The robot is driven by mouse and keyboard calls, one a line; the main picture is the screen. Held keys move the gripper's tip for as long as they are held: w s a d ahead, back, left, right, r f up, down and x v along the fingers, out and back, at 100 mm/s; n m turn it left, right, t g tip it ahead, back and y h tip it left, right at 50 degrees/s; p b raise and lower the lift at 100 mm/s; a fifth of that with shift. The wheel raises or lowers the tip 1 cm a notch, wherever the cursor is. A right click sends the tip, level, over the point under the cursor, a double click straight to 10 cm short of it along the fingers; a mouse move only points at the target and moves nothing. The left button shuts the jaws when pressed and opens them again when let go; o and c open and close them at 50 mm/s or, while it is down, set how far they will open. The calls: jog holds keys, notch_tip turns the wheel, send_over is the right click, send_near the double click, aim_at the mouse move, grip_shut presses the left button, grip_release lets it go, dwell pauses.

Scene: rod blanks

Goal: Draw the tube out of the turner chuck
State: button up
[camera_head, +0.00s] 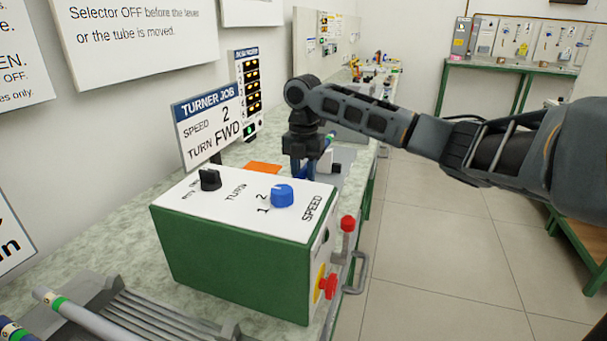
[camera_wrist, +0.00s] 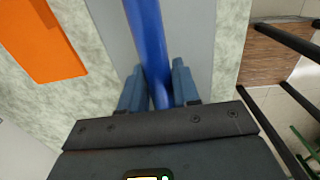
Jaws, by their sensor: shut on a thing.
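My gripper (camera_head: 304,168) points down just behind the green turner box (camera_head: 235,255). In the wrist view its blue fingers (camera_wrist: 158,88) are closed around a blue tube (camera_wrist: 148,38), which runs away from me over a grey surface. A short blue part of the tube (camera_head: 329,141) shows beside the gripper in the head view. The turner chuck cannot be made out; the box and my gripper cover that area. On the box top are a black selector knob (camera_head: 209,180) and a blue SPEED knob (camera_head: 283,195). The selector's setting is too small to read.
A red-tipped lever (camera_head: 348,224) and a red knob on yellow (camera_head: 328,286) are on the box's right side. The job sign (camera_head: 207,122) reads SPEED 2, TURN FWD. An orange sheet (camera_wrist: 42,40) lies left of the tube. A rack (camera_head: 125,310) with tubes is in front.

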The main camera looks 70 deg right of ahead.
jog(key=shift+w+d+r+b, duration=0.1)
jog(key=shift+w+d+b, duration=0.05)
jog(key=shift+d, duration=1.45)
jog(key=shift+w+d+r+b, duration=0.1)
jog(key=shift+d+b, duration=0.05)
jog(key=shift+d, duration=1.45)
jog(key=shift+r+p, duration=3.6)
jog(key=shift+r, duration=0.85)
